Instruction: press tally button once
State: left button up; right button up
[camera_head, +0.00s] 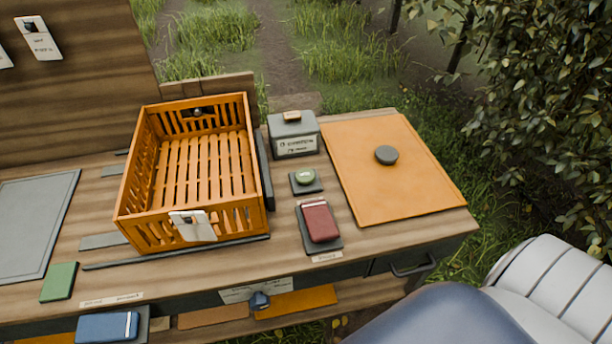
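Neither of my grippers shows in the head view, so nothing of mine is seen touching the button.
An empty orange slatted crate (255,150) stands left of the button. A red case (319,222) lies just in front of it on a dark holder. An orange mat (410,195) with a dark round disc (386,155) lies right. A grey mat (30,220) lies far left.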

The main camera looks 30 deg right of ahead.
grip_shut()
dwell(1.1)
